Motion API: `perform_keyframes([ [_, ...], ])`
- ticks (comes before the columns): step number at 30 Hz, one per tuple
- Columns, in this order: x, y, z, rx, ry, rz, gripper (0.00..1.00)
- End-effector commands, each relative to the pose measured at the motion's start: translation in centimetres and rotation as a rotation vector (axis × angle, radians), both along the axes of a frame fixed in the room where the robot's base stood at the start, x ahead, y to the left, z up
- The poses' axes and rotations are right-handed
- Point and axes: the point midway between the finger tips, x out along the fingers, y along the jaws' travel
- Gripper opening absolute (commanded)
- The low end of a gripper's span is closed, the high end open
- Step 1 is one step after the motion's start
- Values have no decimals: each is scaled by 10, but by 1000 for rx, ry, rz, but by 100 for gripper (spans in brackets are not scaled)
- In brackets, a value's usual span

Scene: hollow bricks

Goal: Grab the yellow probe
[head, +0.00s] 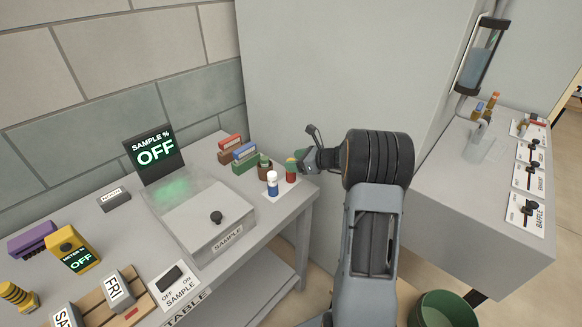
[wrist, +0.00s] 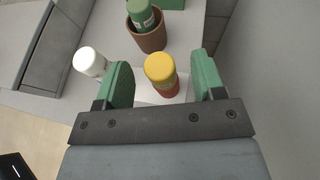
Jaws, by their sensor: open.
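A yellow ribbed piece (head: 18,296), possibly the yellow probe, lies at the table's lower left in the head view, beside a yellow meter (head: 75,250) reading OFF. It is far from my gripper (head: 306,152), which is at the table's far right end. In the wrist view my gripper (wrist: 163,82) is open, with its green fingers on either side of a yellow-capped, orange-red bottle (wrist: 161,72). The fingers look apart from the bottle. In the head view the bottle's red body (head: 291,175) shows, its top partly hidden by my gripper.
A white-capped bottle (wrist: 90,62) stands close left of the fingers. A brown pot (wrist: 150,38) holding a green bottle is just beyond. A wall panel (head: 340,70) rises behind my gripper. Small upright pieces (head: 493,100) stand on the right bench.

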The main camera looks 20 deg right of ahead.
Motion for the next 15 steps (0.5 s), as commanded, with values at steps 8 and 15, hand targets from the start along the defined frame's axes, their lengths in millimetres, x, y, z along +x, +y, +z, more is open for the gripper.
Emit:
perform_keyframes([
  [8,25,23,-15,0,1,4,63],
  [15,27,24,-16,0,0,1,63],
])
